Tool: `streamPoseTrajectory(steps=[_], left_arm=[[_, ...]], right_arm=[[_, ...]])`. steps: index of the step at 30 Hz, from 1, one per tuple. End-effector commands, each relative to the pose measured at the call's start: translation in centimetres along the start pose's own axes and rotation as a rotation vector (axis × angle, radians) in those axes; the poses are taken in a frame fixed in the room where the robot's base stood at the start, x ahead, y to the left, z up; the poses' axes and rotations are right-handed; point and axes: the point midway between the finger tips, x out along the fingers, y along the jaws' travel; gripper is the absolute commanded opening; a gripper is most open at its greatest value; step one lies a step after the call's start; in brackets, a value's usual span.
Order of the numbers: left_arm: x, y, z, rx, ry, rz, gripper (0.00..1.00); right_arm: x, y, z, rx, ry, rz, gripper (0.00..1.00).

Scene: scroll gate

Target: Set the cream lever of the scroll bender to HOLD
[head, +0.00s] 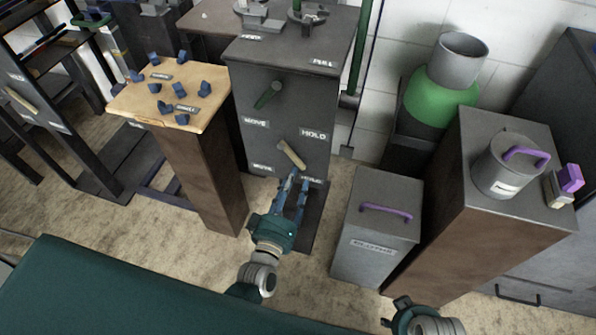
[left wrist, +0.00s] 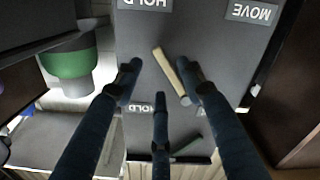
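The cream lever (head: 291,154) is on the front of the dark grey scroll bender (head: 290,120), below a green lever (head: 268,95). It slants from upper left to lower right in the head view. Near it are a HOLD label (head: 313,133) at upper right, and partly hidden labels at lower left and lower right. My left gripper (head: 292,190) is open just below the lever. In the left wrist view, which is upside down, the cream lever (left wrist: 170,72) lies between and beyond the spread fingers; I see no grip on it. My right gripper's fingers are not in view.
A wooden-topped stand (head: 150,105) with several blue pieces is to the left. A grey bin (head: 375,235) with a purple handle stands to the right, beside a brown cabinet (head: 490,225) bearing a grey canister (head: 505,170). A teal surface (head: 120,300) fills the lower left.

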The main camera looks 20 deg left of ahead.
Motion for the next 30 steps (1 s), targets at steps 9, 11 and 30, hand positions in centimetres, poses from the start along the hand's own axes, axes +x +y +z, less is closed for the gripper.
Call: streamPoseTrajectory(steps=[9,11,30], left_arm=[[-5.8,0.0,0.1,-0.002,-0.002,0.0,0.4],[-6.3,0.1,0.1,-0.002,-0.001,0.0,0.4],[-6.8,0.1,0.0,-0.002,0.0,0.001,0.4]], right_arm=[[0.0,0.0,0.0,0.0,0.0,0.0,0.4],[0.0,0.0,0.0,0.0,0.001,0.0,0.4],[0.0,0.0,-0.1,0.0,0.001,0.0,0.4]])
